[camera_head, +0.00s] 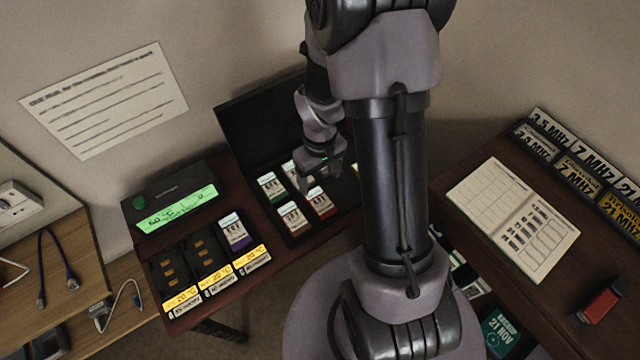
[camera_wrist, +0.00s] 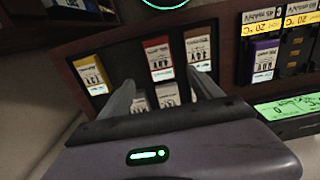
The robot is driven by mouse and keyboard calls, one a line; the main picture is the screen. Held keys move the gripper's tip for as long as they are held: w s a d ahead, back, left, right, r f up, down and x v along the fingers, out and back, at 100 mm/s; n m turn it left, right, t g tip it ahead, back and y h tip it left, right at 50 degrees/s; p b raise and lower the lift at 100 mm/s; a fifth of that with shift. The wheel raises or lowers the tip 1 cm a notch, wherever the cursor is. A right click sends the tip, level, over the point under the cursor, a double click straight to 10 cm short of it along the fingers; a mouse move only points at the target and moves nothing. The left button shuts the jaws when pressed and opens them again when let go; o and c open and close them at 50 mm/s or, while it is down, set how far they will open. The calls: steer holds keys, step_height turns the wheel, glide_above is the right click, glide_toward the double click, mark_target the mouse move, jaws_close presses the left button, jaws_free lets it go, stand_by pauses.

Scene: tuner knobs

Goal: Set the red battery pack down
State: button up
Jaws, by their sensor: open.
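The red battery pack (camera_head: 320,202) sits upright in the front row of the black case, beside a tan pack (camera_head: 291,216). In the wrist view, the red pack (camera_wrist: 158,58) stands just beyond the fingers. My gripper (camera_head: 322,182) is open, low over the case and behind the red pack. In the wrist view, its two fingers (camera_wrist: 163,88) are spread apart, with other packs showing between them. The red pack is apart from both fingers, as far as I can see. My arm hides the case's right part in the head view.
A charger with a green display (camera_head: 178,208) stands left, holding a purple-label pack (camera_head: 235,232). The case's open lid (camera_head: 255,115) rises behind. A green-label pack (camera_head: 271,187) and a yellow pack (camera_wrist: 90,70) are also in the case. A red box (camera_head: 600,301) lies on the right desk.

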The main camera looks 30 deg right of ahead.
steer(key=a+r+m+t, duration=0.1)
steer(key=a+r, duration=0.1)
steer(key=r, duration=0.5)
steer(key=a+r+m+t, duration=0.1)
steer(key=a+r, duration=0.2)
steer(key=r, duration=0.4)
steer(key=s+a+r+m+t+y, duration=0.2)
steer(key=s+a+r+t, duration=0.1)
steer(key=s+a+r, duration=0.6)
step_height(320, 180, up, 4)
steer(key=shift+s+a+r+m+t, duration=0.15)
steer(key=shift+s+a+m+t, duration=0.2)
steer(key=shift+s, duration=0.8)
steer(key=shift+d, duration=0.1)
